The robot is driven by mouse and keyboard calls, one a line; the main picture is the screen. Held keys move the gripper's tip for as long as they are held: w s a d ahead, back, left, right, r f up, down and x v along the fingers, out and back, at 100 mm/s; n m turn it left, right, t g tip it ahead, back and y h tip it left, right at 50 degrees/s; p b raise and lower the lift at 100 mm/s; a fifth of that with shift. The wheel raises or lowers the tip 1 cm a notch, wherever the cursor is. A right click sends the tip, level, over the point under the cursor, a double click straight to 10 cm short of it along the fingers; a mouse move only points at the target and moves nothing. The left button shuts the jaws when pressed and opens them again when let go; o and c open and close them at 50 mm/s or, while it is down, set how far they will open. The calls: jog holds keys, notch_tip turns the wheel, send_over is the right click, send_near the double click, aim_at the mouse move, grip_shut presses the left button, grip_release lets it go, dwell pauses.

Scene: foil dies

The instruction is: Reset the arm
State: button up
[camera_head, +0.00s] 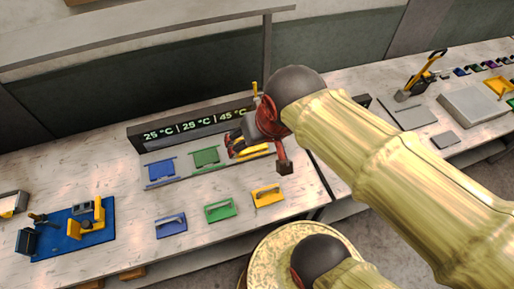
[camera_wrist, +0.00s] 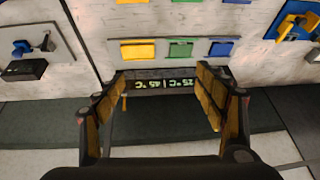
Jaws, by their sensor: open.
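My gripper (camera_head: 262,158) hangs above the far middle of the bench, in front of the temperature display (camera_head: 190,129). Its two fingers (camera_wrist: 159,82) are spread wide apart in the wrist view, with nothing between them. The display shows beyond the fingers in that view. My arm reaches in from the right in the head view and hides part of the bench. A blue plate (camera_head: 161,169) and a green plate (camera_head: 206,158) lie in the back row. The yellow plate (camera_wrist: 137,50) there is partly covered by my gripper in the head view.
Blue (camera_head: 171,225), green (camera_head: 220,209) and yellow (camera_head: 267,195) handled dies stand in a front row. A blue base with yellow parts (camera_head: 72,235) is at left. A grey block (camera_head: 474,105) and a lever tool (camera_head: 420,78) are at right. A post (camera_head: 267,50) rises behind the display.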

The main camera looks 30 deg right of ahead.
jog(key=shift+s+a+n, duration=0.25)
jog(key=shift+s+n, duration=0.65)
jog(key=shift+s, duration=0.35)
